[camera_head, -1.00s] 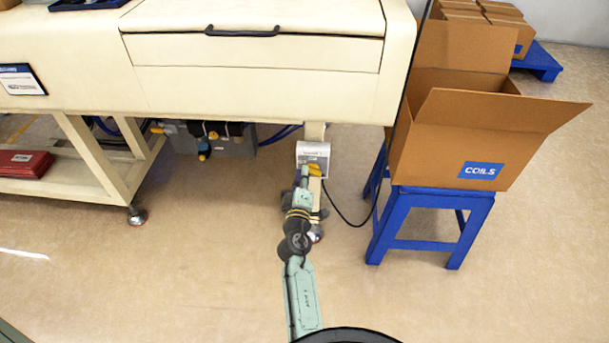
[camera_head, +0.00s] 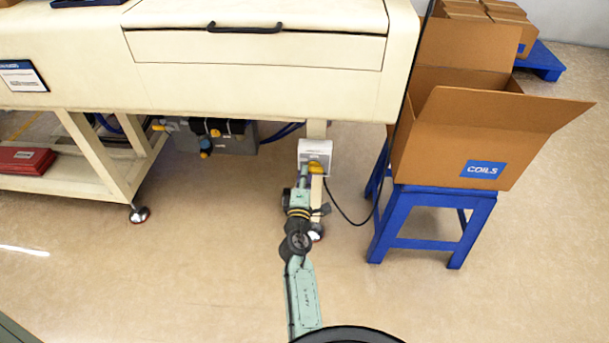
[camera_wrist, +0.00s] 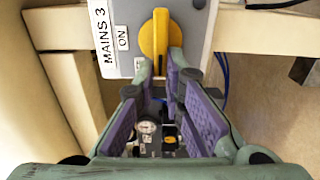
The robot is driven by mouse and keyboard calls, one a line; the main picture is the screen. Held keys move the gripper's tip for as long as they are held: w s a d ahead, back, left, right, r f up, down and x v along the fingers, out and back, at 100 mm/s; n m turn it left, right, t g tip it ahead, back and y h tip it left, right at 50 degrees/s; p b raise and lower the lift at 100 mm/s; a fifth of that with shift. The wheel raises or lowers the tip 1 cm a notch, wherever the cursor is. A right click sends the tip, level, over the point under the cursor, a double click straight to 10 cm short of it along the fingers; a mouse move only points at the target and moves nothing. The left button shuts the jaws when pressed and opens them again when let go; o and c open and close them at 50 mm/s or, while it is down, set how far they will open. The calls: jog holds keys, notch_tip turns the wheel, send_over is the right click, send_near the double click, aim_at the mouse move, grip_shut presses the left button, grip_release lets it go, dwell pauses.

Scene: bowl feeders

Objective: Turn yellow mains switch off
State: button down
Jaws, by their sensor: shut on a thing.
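The yellow mains switch (camera_head: 315,168) is a handle on the front of a white box (camera_head: 316,150) fixed to the machine's leg. In the wrist view the yellow handle (camera_wrist: 154,40) stands upright in the picture, beside a label reading "ON" and a larger label "MAINS 3". My gripper (camera_wrist: 162,72) has its fingertips on either side of the handle's lower end and is shut on it. In the head view my gripper (camera_head: 305,175) reaches the box from below, partly covering the handle.
The cream machine (camera_head: 250,85) overhangs the box. A blue stool (camera_head: 430,205) with an open brown "COILS" carton (camera_head: 475,140) stands to the right. A black cable (camera_head: 345,212) hangs from the box toward the stool. The floor in front is clear.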

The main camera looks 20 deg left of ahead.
jog(key=shift+r, duration=0.1)
jog(key=c, duration=1.7)
grip_release()
jog(key=v, duration=0.7)
jog(key=shift+s+d, duration=0.1)
jog(key=shift+s, duration=0.15)
